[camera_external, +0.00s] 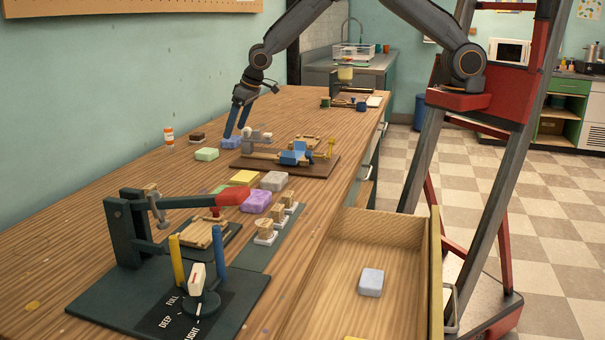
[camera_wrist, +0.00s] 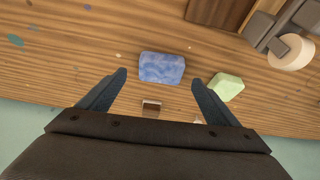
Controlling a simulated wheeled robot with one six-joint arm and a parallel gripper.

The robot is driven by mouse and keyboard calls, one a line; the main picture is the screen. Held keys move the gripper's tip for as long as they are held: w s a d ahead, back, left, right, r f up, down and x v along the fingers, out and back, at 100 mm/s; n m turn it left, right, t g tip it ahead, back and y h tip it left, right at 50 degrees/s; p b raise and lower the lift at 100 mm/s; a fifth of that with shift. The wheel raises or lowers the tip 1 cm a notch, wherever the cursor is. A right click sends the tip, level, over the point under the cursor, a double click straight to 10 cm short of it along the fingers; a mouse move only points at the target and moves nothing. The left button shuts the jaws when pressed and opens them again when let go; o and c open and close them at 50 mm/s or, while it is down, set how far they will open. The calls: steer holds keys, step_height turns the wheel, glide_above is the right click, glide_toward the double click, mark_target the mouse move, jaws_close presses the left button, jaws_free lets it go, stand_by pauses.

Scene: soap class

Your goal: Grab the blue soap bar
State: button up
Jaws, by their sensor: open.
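The blue soap bar (camera_wrist: 162,68) lies on the wooden workbench in the wrist view, just beyond and between my fingertips. It is a marbled blue-violet block. In the external view the same bar (camera_external: 232,142) lies beside my fingertips, partly hidden by them. My gripper (camera_external: 236,120) points down over the bench with its fingers apart and nothing between them. It also shows in the wrist view (camera_wrist: 160,78), with one finger on each side of the bar's near edge. I cannot tell how high the fingertips are above the bench.
A green soap bar (camera_wrist: 226,86) lies close to my right finger. A wooden fixture (camera_external: 300,165) is close on the right. Other soap bars (camera_external: 244,177) lie nearer the camera.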

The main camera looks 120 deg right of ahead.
mark_target(232, 138)
steer(key=shift+p+x, duration=0.55)
steer(key=shift+x, duration=1.3)
steer(key=shift+s+a, duration=0.1)
steer(key=c, duration=1.2)
